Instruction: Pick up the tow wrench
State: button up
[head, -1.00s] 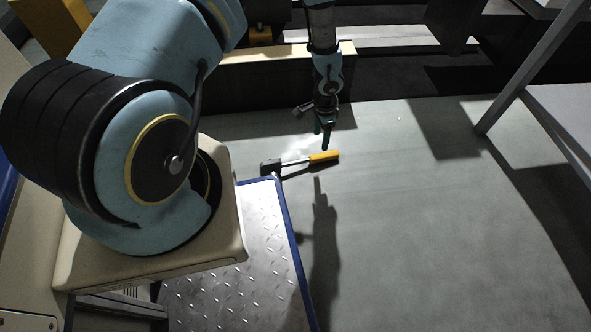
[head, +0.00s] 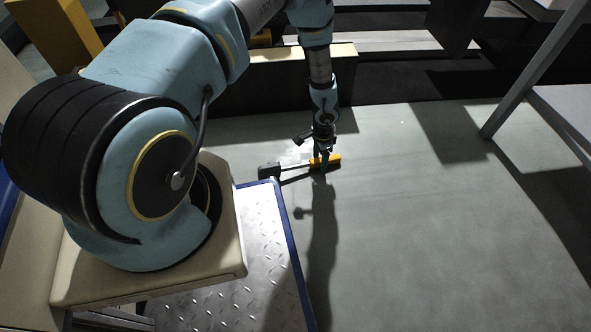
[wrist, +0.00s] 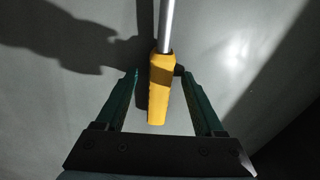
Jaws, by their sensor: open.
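The tow wrench (head: 272,171) lies on the grey floor in the head view, its dark head at the left and its yellow handle at the right. My gripper (head: 320,163) is down at the yellow handle and covers part of it. In the wrist view the yellow handle (wrist: 160,85) and part of the silver shaft (wrist: 167,25) show. The handle lies between the two green fingers of my gripper (wrist: 157,74), which are open with a gap visible on both sides. The wrench head is outside the wrist view.
My blue-edged tread-plate base is just left of and below the wrench. A dark block with a pale top (head: 275,85) stands behind it. A grey metal frame (head: 535,65) rises at the right. The floor (head: 430,220) to the right is clear.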

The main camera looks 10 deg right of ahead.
jog(key=shift+r, duration=0.1)
grip_shut()
dwell(0.4)
dwell(0.3)
